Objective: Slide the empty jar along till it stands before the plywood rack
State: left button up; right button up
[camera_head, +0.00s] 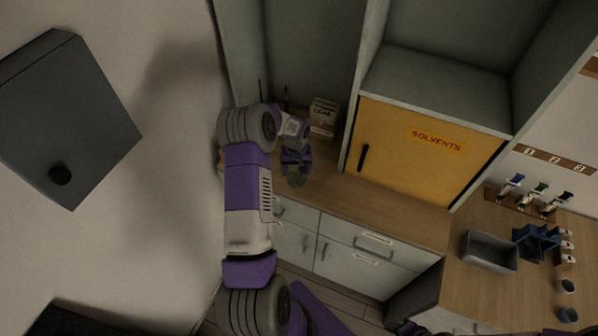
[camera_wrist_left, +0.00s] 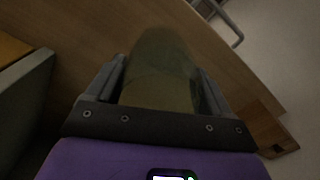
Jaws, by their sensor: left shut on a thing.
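The jar (camera_head: 297,177) is dark, greenish and see-through, and stands on the wooden counter near its front edge. My left gripper (camera_head: 296,160) is shut on it. In the left wrist view the jar (camera_wrist_left: 160,70) fills the space between the two fingers (camera_wrist_left: 160,92). I cannot make out its contents. In the head view my left arm covers most of that end of the counter.
A small labelled box (camera_head: 323,112) stands at the back of the counter (camera_head: 395,205). The yellow solvents cabinet (camera_head: 425,150) is to the right. Farther right are a grey bin (camera_head: 489,251), a blue holder (camera_head: 535,242) and several small bottles. The counter between jar and cabinet is clear.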

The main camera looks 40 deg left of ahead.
pick_arm(q)
jog(key=o, duration=1.1)
jog(key=shift+r, duration=0.1)
notch_tip(320, 180, up, 7)
jog(key=shift+r+b, duration=0.2)
jog(key=shift+b, duration=0.15)
